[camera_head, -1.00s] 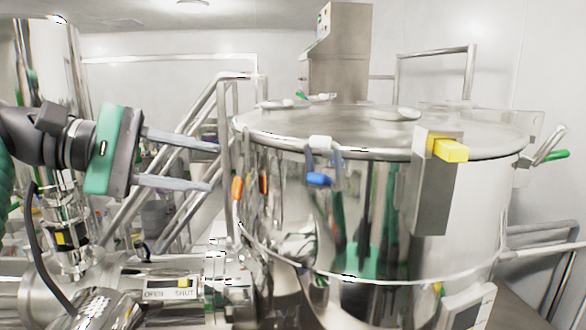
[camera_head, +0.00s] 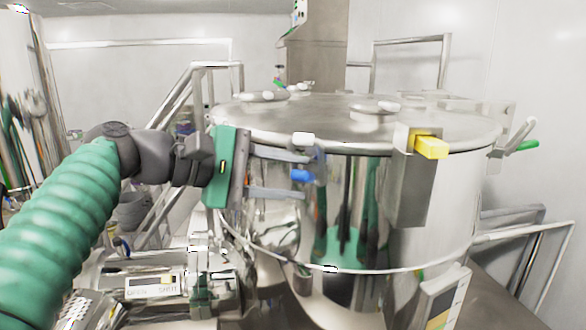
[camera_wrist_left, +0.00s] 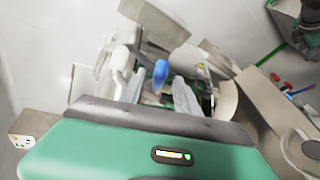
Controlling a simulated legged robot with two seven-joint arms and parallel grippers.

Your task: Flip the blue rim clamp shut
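My left gripper (camera_head: 307,177) reaches in from the left, fingers spread one above the other, with the blue tip near the gap between the fingertips. In the left wrist view the blue tip (camera_wrist_left: 160,72) shows between the two grey fingers (camera_wrist_left: 157,88), just beyond their ends. I cannot tell whether they touch it. My right gripper is in neither view.
A steel box with a yellow block (camera_head: 431,147) stands on the vessel's front right of the clamp. A green-handled clamp (camera_head: 522,146) sticks out at the right rim. Pipework with a labelled plate (camera_head: 151,286) lies below my left arm. Stair rails rise behind it.

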